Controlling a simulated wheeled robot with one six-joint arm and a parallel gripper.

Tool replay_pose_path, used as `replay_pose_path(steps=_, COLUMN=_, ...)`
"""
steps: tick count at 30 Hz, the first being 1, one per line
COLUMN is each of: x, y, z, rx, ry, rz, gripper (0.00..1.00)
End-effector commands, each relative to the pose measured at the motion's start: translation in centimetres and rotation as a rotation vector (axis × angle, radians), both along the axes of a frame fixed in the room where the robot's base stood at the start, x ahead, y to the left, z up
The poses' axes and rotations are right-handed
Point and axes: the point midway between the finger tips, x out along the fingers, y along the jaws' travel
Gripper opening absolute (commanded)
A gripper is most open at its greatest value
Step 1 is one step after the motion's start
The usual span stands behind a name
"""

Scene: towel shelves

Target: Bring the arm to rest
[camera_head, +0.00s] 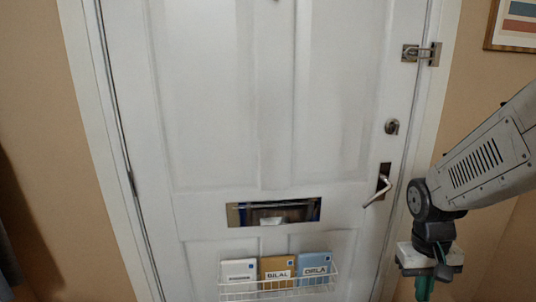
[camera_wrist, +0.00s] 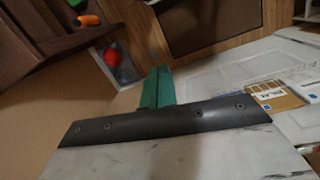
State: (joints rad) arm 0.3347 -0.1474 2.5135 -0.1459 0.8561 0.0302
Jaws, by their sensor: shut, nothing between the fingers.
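My gripper (camera_head: 425,290) hangs at the lower right of the head view, to the right of the white door, with its green fingers pointing down. In the wrist view the green fingers (camera_wrist: 157,84) are together, shut and empty. My grey arm comes in from the right edge of the head view and bends down at a dark joint. The gripper appears apart from the door and its handle, though the exact distance is unclear.
The white door (camera_head: 220,100) has a lever handle (camera_head: 379,186), a letter slot (camera_head: 272,212) and a wire basket (camera_head: 310,289) with several labelled packets. A red round object (camera_wrist: 112,57) and an orange one (camera_wrist: 88,20) show in the wrist view.

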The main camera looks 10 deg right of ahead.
Motion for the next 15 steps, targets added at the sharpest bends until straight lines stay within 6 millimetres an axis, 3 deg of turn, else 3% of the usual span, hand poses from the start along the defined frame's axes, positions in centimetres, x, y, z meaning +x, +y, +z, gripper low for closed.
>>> replay_pose_path(steps=3, x=-2.7, y=3.7, z=3.9, rx=0.032, ry=0.017, rz=0.029, gripper=0.0)
replay_pose_path(steps=9, x=-7.0, y=8.7, z=8.8, rx=0.077, ry=-0.007, rz=0.105, gripper=0.0)
replay_pose_path(steps=15, x=-8.7, y=11.4, z=11.8, rx=0.076, ry=-0.147, rz=0.201, gripper=0.0)
